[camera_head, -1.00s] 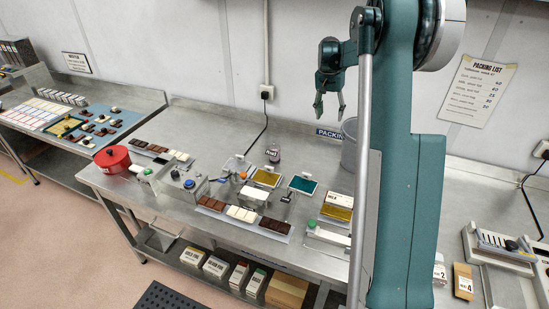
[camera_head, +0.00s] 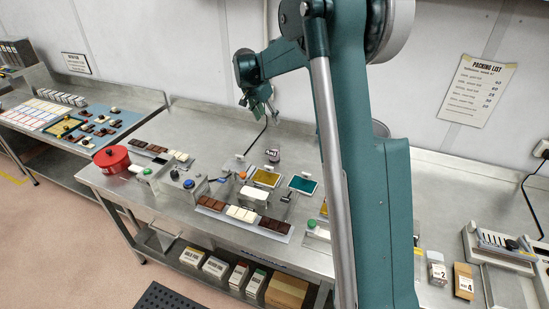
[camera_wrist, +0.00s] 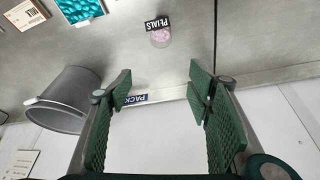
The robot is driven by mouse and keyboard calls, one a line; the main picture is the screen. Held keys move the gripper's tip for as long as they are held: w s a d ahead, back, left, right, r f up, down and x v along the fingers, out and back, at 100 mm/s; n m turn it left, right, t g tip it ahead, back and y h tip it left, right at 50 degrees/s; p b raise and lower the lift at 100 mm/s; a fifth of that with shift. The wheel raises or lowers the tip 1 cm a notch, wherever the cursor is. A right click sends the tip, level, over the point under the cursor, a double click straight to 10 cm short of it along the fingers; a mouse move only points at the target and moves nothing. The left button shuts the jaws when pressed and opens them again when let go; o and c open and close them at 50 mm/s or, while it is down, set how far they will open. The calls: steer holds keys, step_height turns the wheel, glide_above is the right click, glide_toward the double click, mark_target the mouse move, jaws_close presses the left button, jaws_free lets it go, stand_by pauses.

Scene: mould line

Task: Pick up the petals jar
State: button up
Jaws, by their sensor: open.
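The petals jar (camera_wrist: 159,36) is a small clear jar with pink contents and a black label with white lettering. In the wrist view it is at the top centre, beyond the gap between my fingers. In the head view the jar (camera_head: 273,156) stands upright near the back of the middle bench. My gripper (camera_head: 265,114) is open and empty, above the bench and behind the jar in the picture. In the wrist view both green-padded fingers of my gripper (camera_wrist: 158,92) are spread wide, apart from the jar.
A grey bucket (camera_wrist: 66,98) stands left in the wrist view. A teal-filled tray (camera_head: 302,184) and a yellow-gold tray (camera_head: 266,177) lie near the jar. Chocolate bars (camera_head: 243,214) lie in front.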

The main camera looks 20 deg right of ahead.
glide_above(275, 152)
steer(key=w+a, duration=0.1)
steer(key=a, duration=0.2)
step_height(275, 152, down, 12)
steer(key=shift+d+r, duration=0.1)
steer(key=shift+x, duration=3.4)
steer(key=shift+p+x, duration=0.35)
steer(key=shift+x, duration=2.3)
steer(key=shift+w, duration=0.1)
steer(key=c, duration=1)
